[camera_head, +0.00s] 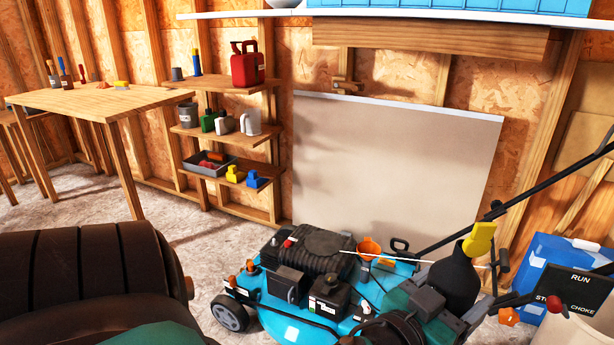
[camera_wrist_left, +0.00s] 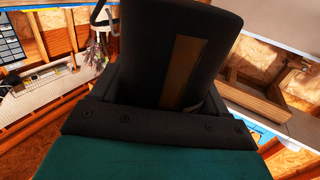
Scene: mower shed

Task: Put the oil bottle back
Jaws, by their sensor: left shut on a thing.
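The oil bottle (camera_head: 455,284) is black with a yellow cap (camera_head: 480,240) and looks close to upright in the head view. My left gripper (camera_head: 436,302) is shut on its body, over the right rear part of the blue mower (camera_head: 290,325). In the left wrist view the dark bottle (camera_wrist_left: 205,40) with a brownish strip fills the middle, and its cap is out of frame. The bottle's lower end is hidden by the gripper, so I cannot tell whether it touches the mower. My right gripper is not in view.
A wall shelf unit (camera_head: 225,137) holds a red can (camera_head: 247,64), several small bottles and a grey tray (camera_head: 209,163). The mower's handle and a control panel (camera_head: 570,305) are at the right. A workbench (camera_head: 105,103) stands far left.

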